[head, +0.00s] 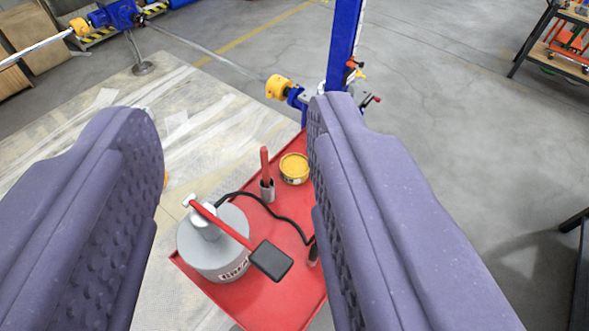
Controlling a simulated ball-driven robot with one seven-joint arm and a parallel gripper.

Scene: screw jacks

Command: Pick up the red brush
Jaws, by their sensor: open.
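A slim red handle (265,166), which looks like the red brush, stands nearly upright on the red tray (285,296). Its lower end is in or joined to a short grey metal cylinder; I cannot tell which, and no bristles show. My gripper (234,120) is open, with its two purple padded fingers wide apart in the foreground. The red handle shows in the gap between them, nearer the right finger and farther away than the fingers. Nothing is between the pads. The right finger hides part of the tray.
A grey canister (208,262) with a red lever (222,225) and black pad (271,261) stands left of the handle. A yellow-topped tin (294,167) sits close right. A blue post (345,45) rises behind the tray.

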